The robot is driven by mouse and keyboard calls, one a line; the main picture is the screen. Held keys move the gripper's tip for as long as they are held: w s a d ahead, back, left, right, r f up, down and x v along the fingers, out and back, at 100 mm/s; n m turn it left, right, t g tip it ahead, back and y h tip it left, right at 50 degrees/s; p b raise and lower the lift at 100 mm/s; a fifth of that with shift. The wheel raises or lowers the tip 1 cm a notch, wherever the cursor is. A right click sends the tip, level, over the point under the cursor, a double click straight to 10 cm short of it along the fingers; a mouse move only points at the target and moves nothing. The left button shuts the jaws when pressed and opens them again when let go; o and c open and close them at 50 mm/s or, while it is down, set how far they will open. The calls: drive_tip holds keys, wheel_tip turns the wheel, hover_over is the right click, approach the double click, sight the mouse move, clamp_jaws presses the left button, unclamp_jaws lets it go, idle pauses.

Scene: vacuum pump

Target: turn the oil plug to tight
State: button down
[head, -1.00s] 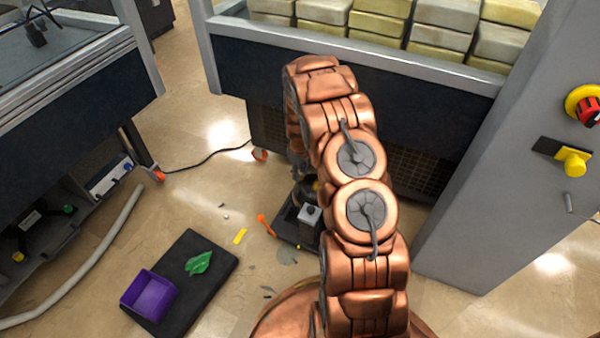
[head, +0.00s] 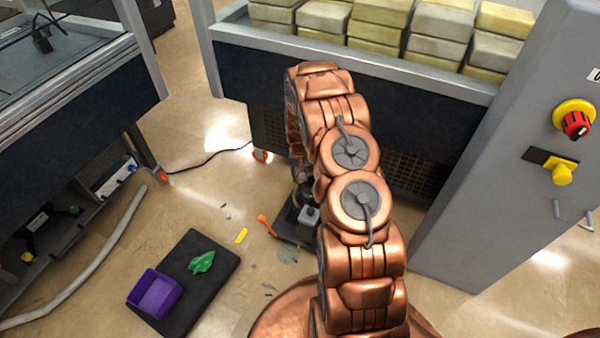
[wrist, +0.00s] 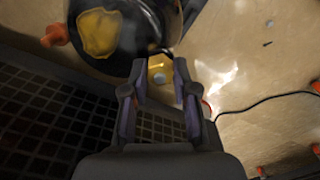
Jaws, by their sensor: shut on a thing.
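In the wrist view my gripper (wrist: 160,75) has its two fingers around a small yellow plug (wrist: 158,68), which I take to be the oil plug. The fingers are shut on it, though the contact is dim. Just beyond is a dark rounded body (wrist: 135,45), apparently the pump, with a yellow patch. In the head view my arm hides the gripper, the plug and most of the pump. Any tight mark on the plug cannot be made out.
A dark mat (head: 213,262) with a purple bin (head: 155,293) and a green piece (head: 202,262) lies at left. An orange-handled thing (head: 266,226) lies by the tray. A bench (head: 400,120) stands behind my arm, a grey cabinet (head: 480,200) at right.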

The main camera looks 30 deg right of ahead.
drive_tip(key=m+p, duration=0.1)
drive_tip(key=m, duration=0.3)
drive_tip(key=shift+a+m, duration=0.1)
drive_tip(key=shift+m, duration=0.2)
drive_tip(key=m, duration=0.4)
drive_tip(key=shift+s+p, duration=0.1)
drive_tip(key=shift+p, duration=0.25)
drive_tip(key=shift+m, duration=0.4)
drive_tip(key=c, duration=0.9)
unclamp_jaws()
wheel_tip(320, 180, up, 12)
